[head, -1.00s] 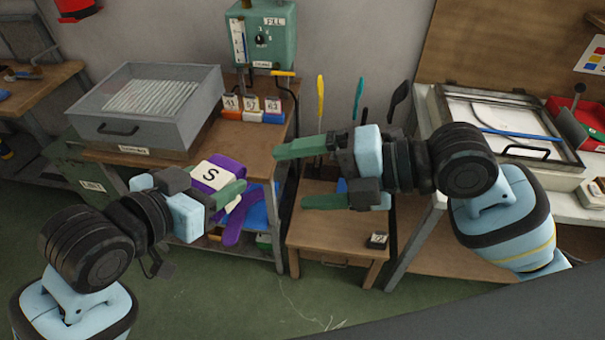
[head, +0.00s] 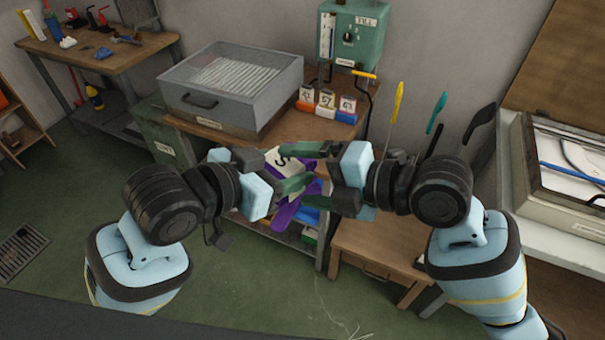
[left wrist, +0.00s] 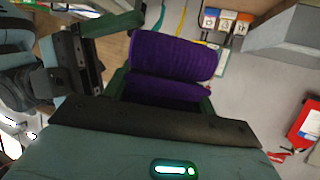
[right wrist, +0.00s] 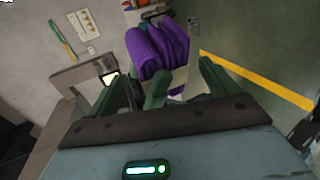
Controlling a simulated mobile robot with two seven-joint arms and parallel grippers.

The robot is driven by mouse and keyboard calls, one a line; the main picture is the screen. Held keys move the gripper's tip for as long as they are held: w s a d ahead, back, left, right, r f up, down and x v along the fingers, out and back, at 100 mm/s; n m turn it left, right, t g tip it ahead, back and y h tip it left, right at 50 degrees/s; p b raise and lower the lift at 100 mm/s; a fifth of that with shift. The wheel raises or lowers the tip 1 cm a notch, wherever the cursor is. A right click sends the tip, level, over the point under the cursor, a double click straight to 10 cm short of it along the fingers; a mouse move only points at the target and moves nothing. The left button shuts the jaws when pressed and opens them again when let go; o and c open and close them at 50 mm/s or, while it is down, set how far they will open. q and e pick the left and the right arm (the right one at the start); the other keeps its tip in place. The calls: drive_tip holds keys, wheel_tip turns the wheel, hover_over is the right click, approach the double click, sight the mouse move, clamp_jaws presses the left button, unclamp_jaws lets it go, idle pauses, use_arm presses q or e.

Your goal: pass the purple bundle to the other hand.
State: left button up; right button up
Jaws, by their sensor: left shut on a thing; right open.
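The purple bundle (head: 287,212) is a rolled pair of purple socks with a pale band marked S. My left gripper (head: 290,184) is shut on it and holds it in the air in front of the workbench. In the left wrist view the purple roll (left wrist: 172,57) sits between the green fingers. My right gripper (head: 315,170) is open, with its fingers reaching in from the right around the bundle. In the right wrist view the bundle (right wrist: 158,48) and a left green finger lie between the open right fingers (right wrist: 165,85). Part of the bundle is hidden behind the grippers in the head view.
A grey metal box (head: 232,85) and numbered colored blocks (head: 326,104) stand on the workbench behind. A small wooden table (head: 385,245) is below my right arm. Yellow, teal and black paddles (head: 436,113) stand upright to the right.

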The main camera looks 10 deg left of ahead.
drive_tip(key=shift+w+a+f, duration=0.1)
drive_tip(key=shift+a+f, duration=0.05)
drive_tip(key=shift+a, duration=0.3)
drive_tip(key=c, duration=0.9)
use_arm(q)
drive_tip(key=o, duration=1.1)
use_arm(e)
drive_tip(key=shift+c, duration=0.8)
use_arm(q)
drive_tip(key=shift+a, duration=0.1)
